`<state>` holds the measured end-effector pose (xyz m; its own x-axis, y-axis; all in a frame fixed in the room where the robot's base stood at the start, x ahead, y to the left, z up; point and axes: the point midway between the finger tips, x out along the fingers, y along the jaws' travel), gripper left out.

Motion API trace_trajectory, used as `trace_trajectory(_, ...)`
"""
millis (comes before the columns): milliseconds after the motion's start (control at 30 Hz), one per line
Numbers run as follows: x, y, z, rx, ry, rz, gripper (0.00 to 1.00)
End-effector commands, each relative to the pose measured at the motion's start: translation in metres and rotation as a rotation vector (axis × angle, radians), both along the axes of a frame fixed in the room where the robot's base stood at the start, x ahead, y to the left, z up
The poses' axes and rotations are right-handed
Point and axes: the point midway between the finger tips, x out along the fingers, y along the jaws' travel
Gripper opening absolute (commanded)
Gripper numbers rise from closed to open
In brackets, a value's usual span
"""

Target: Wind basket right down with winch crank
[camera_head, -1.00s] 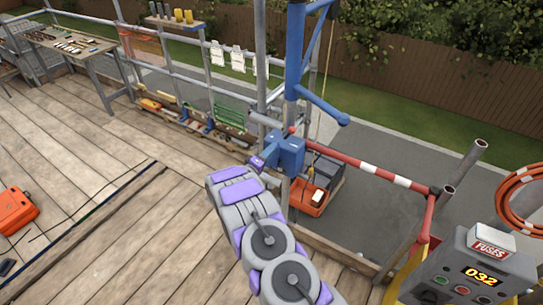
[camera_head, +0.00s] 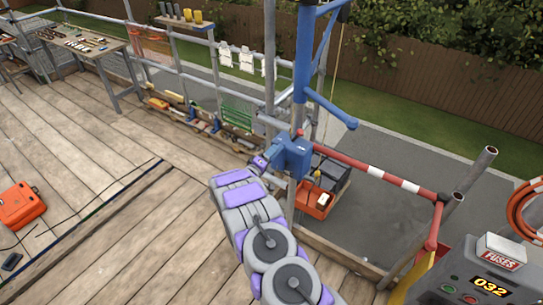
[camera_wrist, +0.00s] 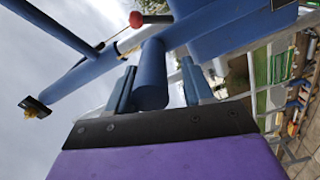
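The blue winch (camera_head: 293,157) is on the scaffold post, with a red knob that shows in the wrist view (camera_wrist: 136,19). My gripper (camera_head: 259,162) is at the winch's left side. In the wrist view my gripper (camera_wrist: 160,85) has one blue finger on each side of a blue cylindrical crank handle (camera_wrist: 152,75). A gap shows between the handle and the right finger; contact on the left is unclear. The orange-red basket (camera_head: 313,208), with dark contents, hangs past the platform edge, below and right of the winch. Its underside is hidden.
A red-and-white barrier rail (camera_head: 385,176) runs right from the winch post. A control box (camera_head: 470,275) showing 032 stands at lower right. An orange case (camera_head: 20,205) lies on the planks at left. A workbench (camera_head: 90,50) stands at upper left. The planks between are mostly clear.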

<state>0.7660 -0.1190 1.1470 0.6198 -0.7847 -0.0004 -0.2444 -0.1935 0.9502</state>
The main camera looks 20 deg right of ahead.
Motion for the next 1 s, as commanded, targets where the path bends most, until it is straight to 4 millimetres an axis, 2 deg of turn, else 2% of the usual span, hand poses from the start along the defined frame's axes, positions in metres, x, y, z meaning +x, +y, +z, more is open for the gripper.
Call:
trace_trajectory(300, -0.003, -0.002, 0.000, 0.001, 0.001, -0.004, 0.57)
trace_trajectory(433, -0.008, 0.007, 0.000, 0.002, 0.000, -0.003, 0.57)
trace_trajectory(1000, -0.080, 0.104, 0.000, 0.000, -0.002, 0.001, 0.57)
